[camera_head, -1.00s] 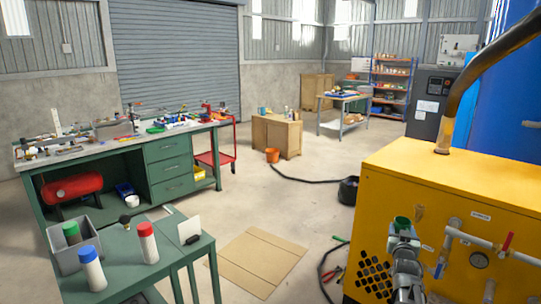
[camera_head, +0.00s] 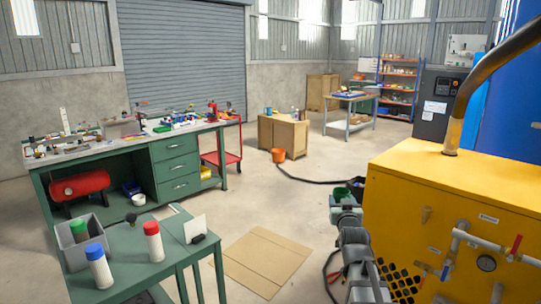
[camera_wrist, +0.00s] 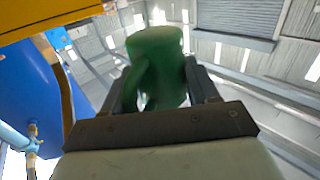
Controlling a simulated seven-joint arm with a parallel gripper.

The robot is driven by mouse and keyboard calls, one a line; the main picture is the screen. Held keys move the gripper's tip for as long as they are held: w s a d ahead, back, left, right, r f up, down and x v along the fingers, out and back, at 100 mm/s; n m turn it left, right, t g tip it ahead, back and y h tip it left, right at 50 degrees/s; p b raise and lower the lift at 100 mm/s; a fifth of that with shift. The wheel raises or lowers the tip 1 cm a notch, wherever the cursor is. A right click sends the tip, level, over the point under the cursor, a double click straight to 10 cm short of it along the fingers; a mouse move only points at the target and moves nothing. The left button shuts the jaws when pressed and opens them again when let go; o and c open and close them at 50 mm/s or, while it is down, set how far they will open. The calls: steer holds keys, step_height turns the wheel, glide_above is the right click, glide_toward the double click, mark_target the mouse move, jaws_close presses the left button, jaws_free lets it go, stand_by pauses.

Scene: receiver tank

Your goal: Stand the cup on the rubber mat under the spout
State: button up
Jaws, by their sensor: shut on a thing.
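My gripper (camera_head: 344,208) is shut on the green cup (camera_head: 342,195), beside the left side of the yellow machine in the head view. In the wrist view the cup (camera_wrist: 160,65) sits between the two dark fingers, with its handle toward the left. The cup is held in the air, clear of any surface. A pipe with a blue-handled valve (camera_head: 446,270) is on the machine's front, right of my gripper. I cannot make out the spout for certain, and no rubber mat shows.
The yellow machine (camera_head: 440,190) stands close on the right, with a red-handled valve (camera_head: 516,244) on its pipe. A green table (camera_head: 140,255) with capped bottles is at lower left. Flat cardboard (camera_head: 265,262) lies on the open floor between.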

steer(key=a+y, duration=0.1)
steer(key=a, duration=0.5)
steer(key=shift+a+r+n+y, duration=0.3)
steer(key=shift+a+n, duration=0.05)
steer(key=shift+n, duration=0.05)
steer(key=shift+w, duration=0.1)
steer(key=s+d+f+m+g+h, duration=0.1)
steer(key=s+d+f+m+h, duration=0.3)
steer(key=d, duration=0.8)
steer(key=d+f+n+h, duration=0.1)
steer(key=d+f, duration=0.4)
steer(key=d, duration=0.7)
steer(key=s+d+f+m+g+h, duration=0.1)
steer(key=s+d+f+m+h, duration=0.3)
steer(key=d, duration=0.7)
steer(key=s+d+f+m+g+h, duration=0.2)
steer(key=s+d+f, duration=0.5)
steer(key=d+f, duration=0.4)
steer(key=s+d+f+m+g+h, duration=0.1)
steer(key=s+d+f+g+h, duration=0.2)
steer(key=s+d+f, duration=0.75)
steer(key=s+d+f+m+g+h, duration=0.25)
steer(key=d+f, duration=0.65)
steer(key=d, duration=0.5)
steer(key=s+d+r+m+g, duration=0.1)
steer(key=s+d+r+g, duration=0.2)
steer(key=d+r, duration=0.1)
steer(key=shift+s+r+m+h, duration=0.15)
steer(key=shift+r+m+h, duration=0.2)
